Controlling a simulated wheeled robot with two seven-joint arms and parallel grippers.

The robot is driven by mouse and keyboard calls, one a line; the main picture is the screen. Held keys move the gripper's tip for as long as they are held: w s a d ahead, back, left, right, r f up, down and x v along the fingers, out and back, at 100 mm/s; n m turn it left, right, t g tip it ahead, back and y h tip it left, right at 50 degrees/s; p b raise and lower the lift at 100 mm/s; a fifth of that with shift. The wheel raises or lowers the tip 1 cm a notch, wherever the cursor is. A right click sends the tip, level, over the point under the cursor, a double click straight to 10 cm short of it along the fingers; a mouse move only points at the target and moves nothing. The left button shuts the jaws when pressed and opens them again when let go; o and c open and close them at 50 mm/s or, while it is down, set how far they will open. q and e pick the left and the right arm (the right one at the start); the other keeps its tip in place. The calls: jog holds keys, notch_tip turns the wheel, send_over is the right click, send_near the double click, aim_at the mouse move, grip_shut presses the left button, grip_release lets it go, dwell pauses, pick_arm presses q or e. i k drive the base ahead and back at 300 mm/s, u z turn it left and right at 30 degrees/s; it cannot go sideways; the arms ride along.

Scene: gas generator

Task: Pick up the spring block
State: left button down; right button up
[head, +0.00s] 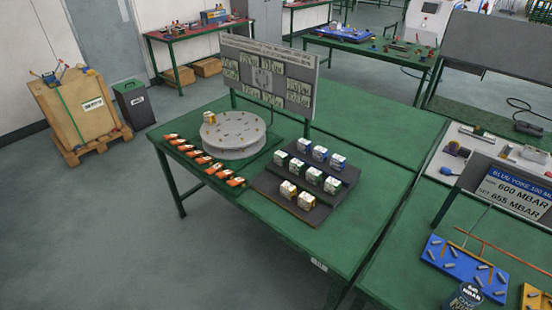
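Several small white blocks with coloured sides sit in rows on a dark stepped rack (262,181) on the green table (215,205). The back row has blue-sided blocks (337,161), the middle row green-sided blocks (313,174), and the front row two yellow-sided blocks (288,190). One more yellow-and-white block (209,117) stands on the left edge of a round grey turntable (240,137). I cannot tell which one is the spring block; the labels are too small to read. Neither of my grippers is in view.
Several orange-and-white pieces (209,168) line the table's front left edge. An upright picture board (268,72) stands behind the turntable. Another green table at right holds a blue tray (462,266) and a pressure sign (515,193). The floor at front left is clear.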

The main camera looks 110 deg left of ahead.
aim_at(337, 161)
jog(key=u, duration=3.95)
